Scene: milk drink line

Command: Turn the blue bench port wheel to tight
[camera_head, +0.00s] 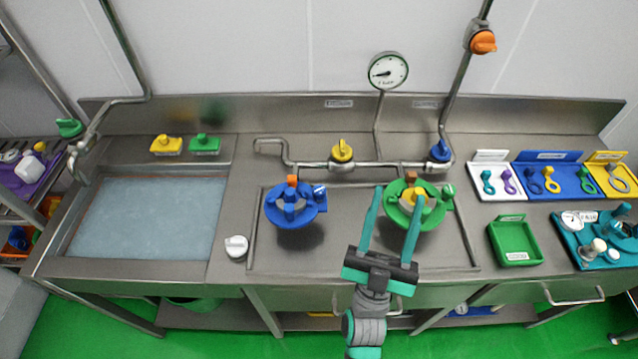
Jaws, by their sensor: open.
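The blue bench port wheel (290,207) sits on the steel bench, left of my gripper. It has a raised blue centre. A small orange block (292,180) shows at its back edge and a small blue tag (320,191) at its back right. My gripper (399,193) is open, its two teal fingers pointing to the back of the bench. It is apart from the blue wheel. Its right finger overlaps the green wheel (397,216) in the picture and covers part of it; its left finger lies along that wheel's left side. I cannot tell whether they touch.
A water-filled sink (145,220) is at left. Pipes with a yellow valve (342,151) and a blue valve (440,150) run behind the wheels, below a gauge (388,71). A white knob (237,246) stands left of the blue wheel. A green tray (514,242) is at right.

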